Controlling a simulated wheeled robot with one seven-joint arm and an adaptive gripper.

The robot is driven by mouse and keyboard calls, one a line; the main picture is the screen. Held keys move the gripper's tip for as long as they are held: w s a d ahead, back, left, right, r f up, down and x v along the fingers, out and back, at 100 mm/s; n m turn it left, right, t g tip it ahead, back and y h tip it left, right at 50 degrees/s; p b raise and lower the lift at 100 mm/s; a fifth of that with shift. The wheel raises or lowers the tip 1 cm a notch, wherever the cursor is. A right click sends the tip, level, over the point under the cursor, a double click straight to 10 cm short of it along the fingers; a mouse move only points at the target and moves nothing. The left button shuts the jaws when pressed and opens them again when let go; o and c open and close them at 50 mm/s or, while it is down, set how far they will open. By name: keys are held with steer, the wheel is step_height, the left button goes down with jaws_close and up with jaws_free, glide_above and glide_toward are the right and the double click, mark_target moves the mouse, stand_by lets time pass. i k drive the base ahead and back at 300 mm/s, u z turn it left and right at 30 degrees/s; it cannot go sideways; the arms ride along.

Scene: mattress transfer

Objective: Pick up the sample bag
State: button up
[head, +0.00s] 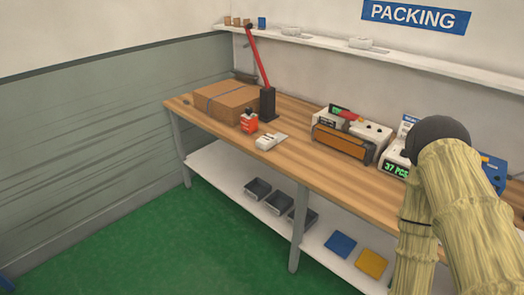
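I cannot make out any item that is clearly the sample bag. A blue flat square (341,244) and a yellow flat square (372,263) lie side by side on the lower shelf; what they are is unclear at this size. A small white item (269,142) lies near the front edge of the wooden bench, just right of an orange-red container (249,122). My arm rises at the right of the picture, in front of the bench. My gripper is not in view.
The wooden bench (218,130) carries a cardboard box (224,103), a red-handled lever tool (267,102), a sealer-like machine (340,143) and a scale with a green display (397,169), partly behind my arm. Grey bins (277,201) stand on the lower shelf. The green floor (190,245) is clear.

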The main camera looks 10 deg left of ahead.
mark_target(267, 141)
steer(key=u, duration=1.9)
steer(key=i, duration=3.75)
steer(key=z, duration=2.5)
